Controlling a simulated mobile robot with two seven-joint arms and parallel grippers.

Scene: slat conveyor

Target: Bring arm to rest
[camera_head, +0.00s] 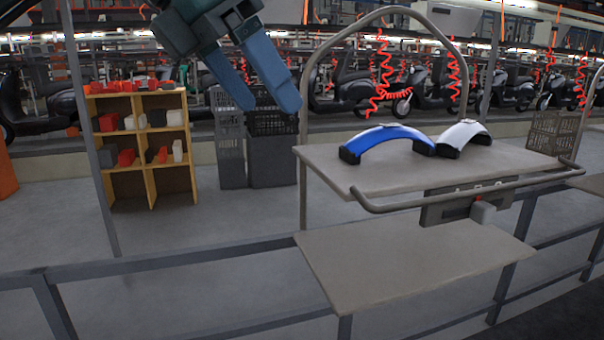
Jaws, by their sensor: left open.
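My left gripper (270,108) hangs in the upper left-middle of the head view, with its two blue-grey fingers pointing down and to the right. The fingers are apart and nothing is between them. It appears in front of the dark crates, up and to the left of the upper table. Its arm comes in from the top edge. My right gripper is not in the picture.
A blue curved part (388,138) and a white curved part (464,134) lie on the upper table (370,181). A lower shelf (400,262) is bare. A metal rail (180,262) crosses the front. A wooden rack (150,188) holds several small parts. Dark crates (272,160) stand behind.

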